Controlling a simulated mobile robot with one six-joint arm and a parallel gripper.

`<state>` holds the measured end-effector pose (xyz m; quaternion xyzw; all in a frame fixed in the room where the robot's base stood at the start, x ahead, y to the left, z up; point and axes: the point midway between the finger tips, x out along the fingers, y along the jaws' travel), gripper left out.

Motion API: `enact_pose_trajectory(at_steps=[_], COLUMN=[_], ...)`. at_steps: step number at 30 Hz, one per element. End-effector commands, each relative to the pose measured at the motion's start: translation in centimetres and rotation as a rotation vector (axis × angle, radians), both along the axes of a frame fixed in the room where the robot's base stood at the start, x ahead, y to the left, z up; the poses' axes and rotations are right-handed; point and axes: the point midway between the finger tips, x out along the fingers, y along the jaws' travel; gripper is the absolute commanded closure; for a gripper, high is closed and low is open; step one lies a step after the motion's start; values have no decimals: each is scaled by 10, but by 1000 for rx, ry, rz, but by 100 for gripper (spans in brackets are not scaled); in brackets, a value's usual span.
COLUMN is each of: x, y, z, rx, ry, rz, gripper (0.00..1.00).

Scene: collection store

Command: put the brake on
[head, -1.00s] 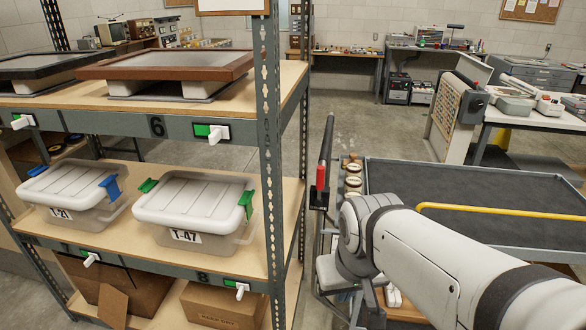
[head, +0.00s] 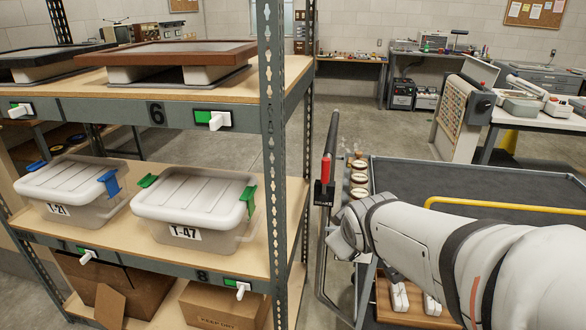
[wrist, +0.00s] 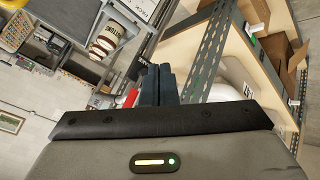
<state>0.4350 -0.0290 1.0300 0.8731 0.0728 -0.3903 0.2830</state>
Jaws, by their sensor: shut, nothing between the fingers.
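The brake lever has a red grip (head: 325,172) standing upright above a small dark labelled plate (head: 324,194), at the near left corner of the cart (head: 470,180). In the wrist view part of the red grip (wrist: 131,97) shows just left of my gripper (wrist: 160,70). The dark fingers are together and hold nothing. They overlap the lever area in that picture; I cannot tell whether they touch it. In the head view my arm's wrist is just below and right of the lever, and the fingers are hidden.
A steel shelf rack (head: 272,150) with lidded boxes (head: 195,205) stands close left of the lever. Open floor lies behind, towards the far benches (head: 350,60).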

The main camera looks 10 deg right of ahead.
Motion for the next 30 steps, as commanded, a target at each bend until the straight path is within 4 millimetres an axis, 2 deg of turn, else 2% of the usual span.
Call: enact_pose_trajectory(at_steps=[1, 6, 10, 15, 18, 30], x=[21, 82, 108, 120, 122, 123], y=[-2, 2, 15, 30, 34, 36], z=[-15, -7, 2, 12, 16, 19], rx=[-79, -383, -588, -760, -804, -819], ry=[-78, -378, -572, -738, -783, -799], rz=[81, 354, 518, 635, 662, 671], gripper=[100, 100, 100, 100, 100, 100])
